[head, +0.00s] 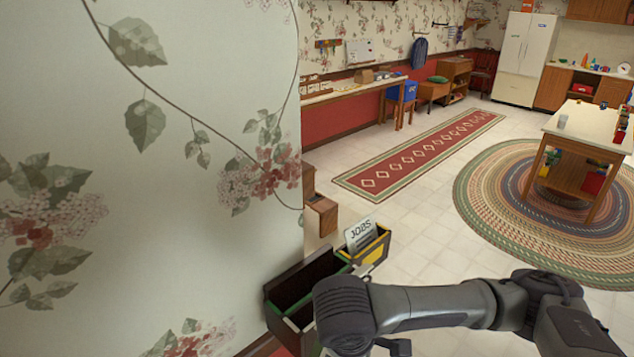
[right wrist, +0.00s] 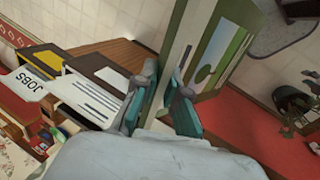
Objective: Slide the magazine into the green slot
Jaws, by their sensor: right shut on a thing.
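My right gripper (right wrist: 165,105) is shut on the magazine (right wrist: 215,45), a thin item with a green cover and a landscape picture. The magazine stands up between the teal finger pads in the right wrist view. In the head view my right arm hides most of the gripper, and I cannot make out the magazine there. A dark rack (head: 278,290) stands against the wall beside my right arm. I cannot tell whether the magazine touches the rack. My left gripper is not in view.
A yellow-edged compartment (head: 380,246) at the rack's far end holds a "JOBS" paper (head: 360,235). The papered wall (head: 150,180) closes off the left. A round rug (head: 490,205) and a table (head: 590,130) lie to the right; tiled floor between is clear.

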